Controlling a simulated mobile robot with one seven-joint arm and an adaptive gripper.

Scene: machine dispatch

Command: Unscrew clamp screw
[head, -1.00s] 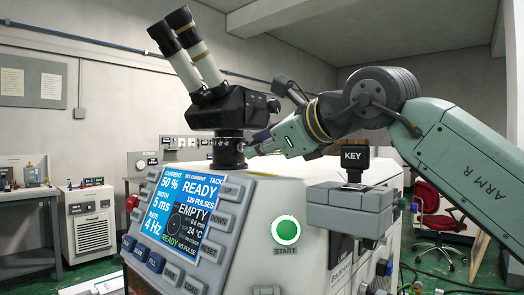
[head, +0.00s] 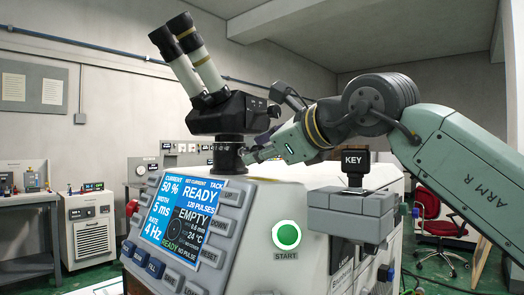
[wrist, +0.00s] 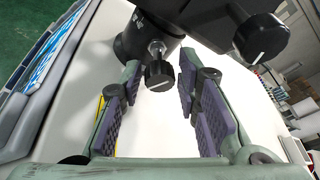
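In the wrist view the clamp screw, a small black ribbed knob (wrist: 159,76) on a metal shank, sticks out of the dark microscope mount (wrist: 148,38). My gripper (wrist: 160,88) is open, with one purple-padded finger on each side of the knob. Gaps show between the knob and both pads, so it is not gripped. In the head view my gripper (head: 250,156) is beside the column under the microscope (head: 232,112). The screw cannot be made out there.
A larger black knob (wrist: 262,38) juts out close to the right finger. The white machine top (wrist: 150,125) lies below the fingers. The screen panel (head: 182,220), the green START button (head: 286,235) and the KEY block (head: 355,161) are in front of my arm.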

